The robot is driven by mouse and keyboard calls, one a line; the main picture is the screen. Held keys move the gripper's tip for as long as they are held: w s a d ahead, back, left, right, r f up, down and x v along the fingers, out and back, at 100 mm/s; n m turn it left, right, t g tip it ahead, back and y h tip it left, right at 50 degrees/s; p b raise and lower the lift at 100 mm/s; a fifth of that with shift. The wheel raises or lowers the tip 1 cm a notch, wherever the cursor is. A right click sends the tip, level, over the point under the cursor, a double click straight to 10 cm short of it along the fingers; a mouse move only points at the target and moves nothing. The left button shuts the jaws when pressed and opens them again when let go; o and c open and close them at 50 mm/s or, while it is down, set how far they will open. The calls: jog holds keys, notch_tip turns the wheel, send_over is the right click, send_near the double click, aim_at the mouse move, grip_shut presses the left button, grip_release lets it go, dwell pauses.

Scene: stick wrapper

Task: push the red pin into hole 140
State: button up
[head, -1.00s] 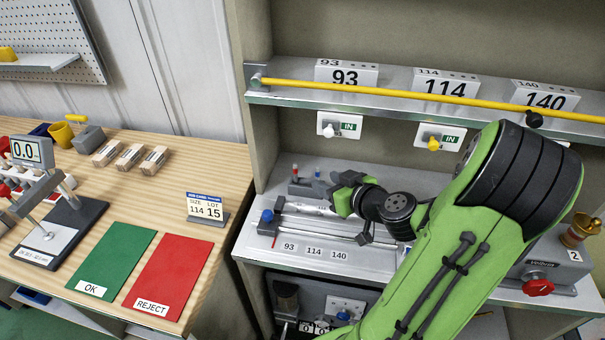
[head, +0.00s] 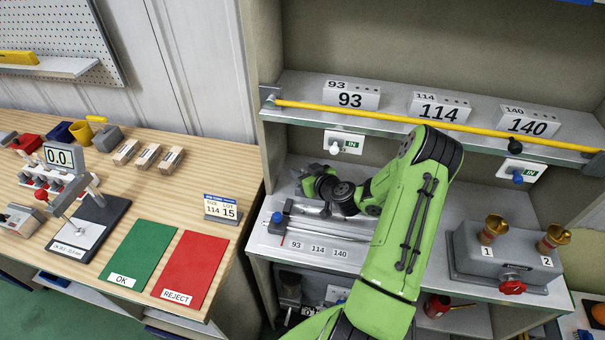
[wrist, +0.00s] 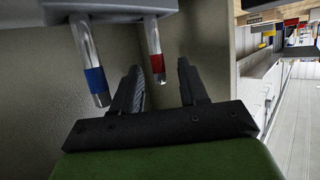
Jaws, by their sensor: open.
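In the wrist view the red-banded pin (wrist: 156,66) and the blue-banded pin (wrist: 95,80) are metal rods side by side in a grey holder (wrist: 105,8). My gripper (wrist: 158,78) is open, and the red-banded pin's end shows between its two fingers. I cannot tell whether they touch it. In the head view my gripper (head: 303,182) is at the back left of the grey bench, and the pins are hidden there. A label reading 140 (head: 340,253) is on the bench's front plate, right of 93 and 114. The hole itself is too small to make out.
A blue-knobbed slide (head: 277,222) with a rod lies in front of my gripper. The shelf (head: 385,117) above carries blocks marked 93, 114 and 140 (head: 528,122) and a yellow bar. A grey two-post unit (head: 505,258) stands at right.

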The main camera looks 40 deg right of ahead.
jog(key=shift+w+f, duration=0.2)
jog(key=shift+w, duration=0.25)
jog(key=shift+s, duration=0.15)
jog(key=shift+c, duration=0.8)
grip_shut()
